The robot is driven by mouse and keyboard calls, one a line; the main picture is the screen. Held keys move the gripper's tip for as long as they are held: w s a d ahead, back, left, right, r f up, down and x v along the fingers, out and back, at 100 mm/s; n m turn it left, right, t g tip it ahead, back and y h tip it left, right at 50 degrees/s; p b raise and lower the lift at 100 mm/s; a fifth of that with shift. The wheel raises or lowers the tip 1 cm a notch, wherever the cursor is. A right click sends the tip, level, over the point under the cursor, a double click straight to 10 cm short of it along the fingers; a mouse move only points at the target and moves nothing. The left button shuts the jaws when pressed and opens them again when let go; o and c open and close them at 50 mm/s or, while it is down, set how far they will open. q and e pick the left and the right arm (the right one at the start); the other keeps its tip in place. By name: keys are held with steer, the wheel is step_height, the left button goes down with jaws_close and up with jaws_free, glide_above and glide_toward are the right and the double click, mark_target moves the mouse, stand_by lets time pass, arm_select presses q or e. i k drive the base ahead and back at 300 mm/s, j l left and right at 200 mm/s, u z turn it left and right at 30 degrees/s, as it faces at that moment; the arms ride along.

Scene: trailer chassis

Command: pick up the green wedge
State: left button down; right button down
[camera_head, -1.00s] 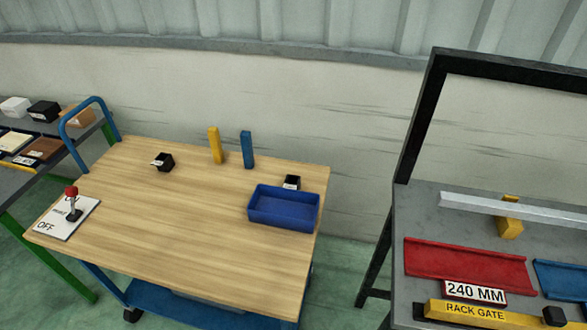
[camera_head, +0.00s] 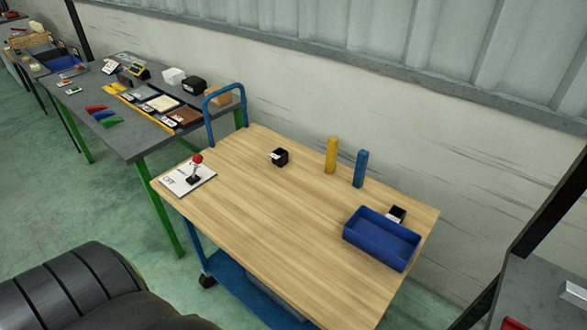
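A small green wedge (camera_head: 112,123) lies on the grey table (camera_head: 140,147) at the left, near its front edge. It lies beside a blue wedge (camera_head: 103,115) and a red wedge (camera_head: 95,108), nearest of the three to the table's right end. It is small in the view, so its fine shape is hard to tell. Neither of my grippers is in view.
A wooden-topped cart (camera_head: 270,215) with a blue handle stands right of the grey table. It holds a blue bin (camera_head: 382,238), yellow and blue blocks and a red-knobbed lever (camera_head: 196,168). A large dark ribbed shape (camera_head: 75,290) fills the lower left. Green floor lies open at left.

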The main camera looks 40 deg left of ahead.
mark_target(106, 123)
steer(key=u, duration=2.35)
steer(key=i+j+u, duration=0.15)
steer(key=i+j, duration=0.55)
steer(key=i+j+u, duration=0.1)
steer(key=i, duration=0.45)
steer(key=i+j, duration=0.3)
steer(key=i, duration=0.2)
steer(key=i+j+u, duration=0.15)
steer(key=i, duration=0.4)
